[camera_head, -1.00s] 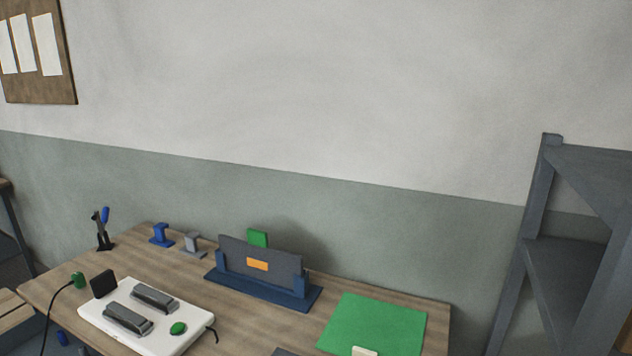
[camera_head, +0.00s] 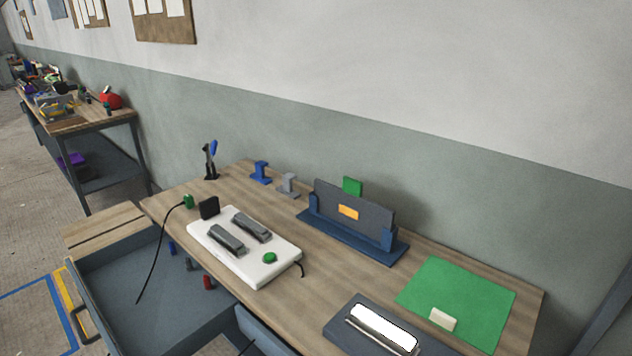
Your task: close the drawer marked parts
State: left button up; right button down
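An open, blue-grey drawer (camera_head: 125,300) sticks out from the workbench at the lower left. The near part of the drawer is cut off by the bottom edge of the picture. No parts marking is readable on it, so I cannot tell whether it is the marked drawer. Another blue-grey edge (camera_head: 262,332) shows under the bench to its right, mostly out of frame. Neither of my grippers is in view.
A black cable (camera_head: 157,258) hangs from the bench across the open drawer. The bench top (camera_head: 310,285) carries a white board (camera_head: 245,250), a blue stand (camera_head: 355,242) and a green mat (camera_head: 460,295). A cluttered second table (camera_head: 90,125) stands farther left.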

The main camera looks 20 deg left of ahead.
aim_at(175, 314)
jog(key=j+u, duration=0.15)
jog(key=u, duration=0.25)
jog(key=j+u, duration=0.15)
jog(key=u, duration=0.3)
jog(key=j+u, duration=0.15)
jog(key=u, duration=0.25)
jog(key=j+u, duration=0.15)
jog(key=u, duration=0.3)
jog(key=i+j, duration=0.15)
jog(key=j, duration=0.1)
